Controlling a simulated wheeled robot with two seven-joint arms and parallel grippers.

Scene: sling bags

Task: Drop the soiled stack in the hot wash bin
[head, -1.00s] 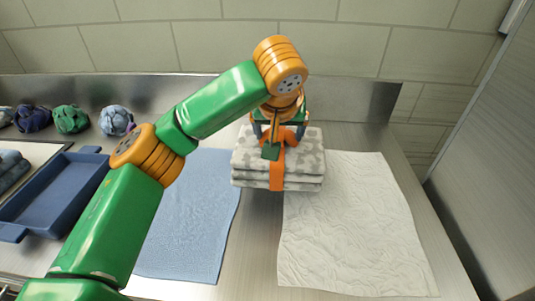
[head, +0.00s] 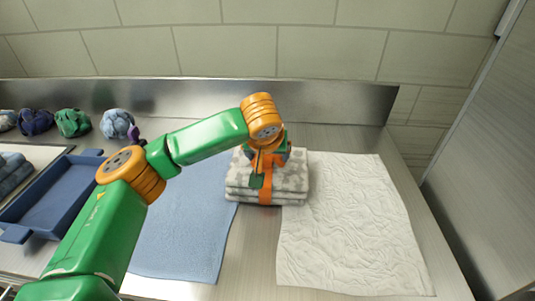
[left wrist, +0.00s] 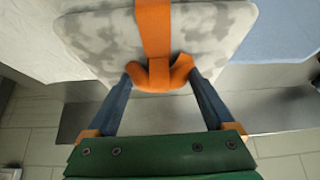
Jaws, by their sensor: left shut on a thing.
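The stack (head: 291,180) is several folded layers of grey and white mottled cloth bound by an orange band (head: 265,190) with a green tag. It is over the counter between the blue cloth and the white cloth; whether it touches the counter is hard to tell. My left gripper (head: 267,157) is above it, shut on the band's orange knot. In the left wrist view the two blue fingers (left wrist: 162,76) are on either side of the knot, above the mottled top cloth (left wrist: 95,30). My right gripper is not in view. I cannot identify a hot wash bin.
A blue cloth (head: 180,235) and a creased white cloth (head: 350,230) lie flat on the steel counter. A blue tray (head: 55,195) is at the left. Rolled cloth bundles (head: 73,122) line the back left. A steel backsplash (head: 330,103) closes the rear.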

